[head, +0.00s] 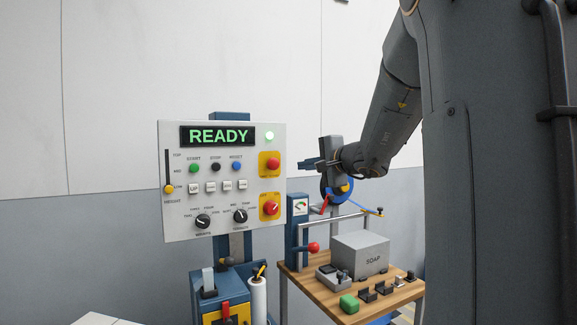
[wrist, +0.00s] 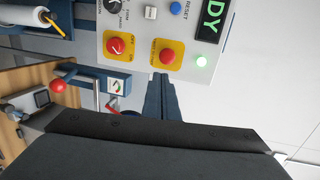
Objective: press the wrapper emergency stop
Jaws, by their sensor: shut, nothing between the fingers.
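The control panel (head: 180,222) is a white board with a green READY display (head: 217,136). The emergency stop (head: 273,164) is a red button on a yellow plate at the panel's upper right, under a lit green lamp (head: 269,135). Below it, a red rotary switch (head: 270,207) sits on another yellow plate. My gripper (head: 302,163) is shut and empty, just right of the panel at about the emergency stop's height. In the wrist view my fingertips (wrist: 160,76) show just below the red emergency stop (wrist: 167,56). Their exact distance from the button is hard to tell.
A wooden table (head: 345,305) with a grey SOAP box (head: 360,254) and small items stands at lower right. A red-knobbed lever (head: 313,248) and a gauge (head: 300,208) stand beside it. A white roll (head: 258,298) is below the panel. The wall behind is bare.

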